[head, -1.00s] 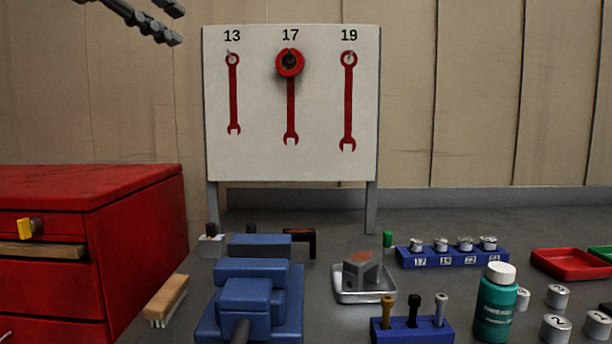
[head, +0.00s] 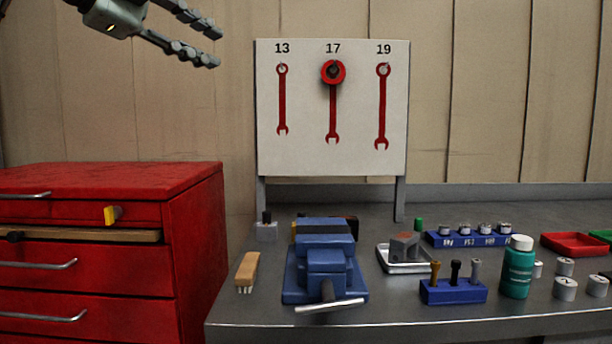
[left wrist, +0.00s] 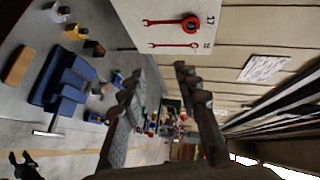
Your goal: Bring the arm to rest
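My left gripper (head: 212,48) is high at the upper left in the head view, above the red drawer cabinet and left of the wrench board. Its two fingers are spread apart with nothing between them. The fingers also show in the left wrist view (left wrist: 155,90), apart and empty, with the bench off to the left there.
A white board (head: 300,160) with red wrenches stands on the bench (head: 400,318). A blue vise (head: 326,262), a brush (head: 247,270), a metal tray (head: 392,268) and a green bottle (head: 517,270) stand on it. The red cabinet (head: 195,245) is at left.

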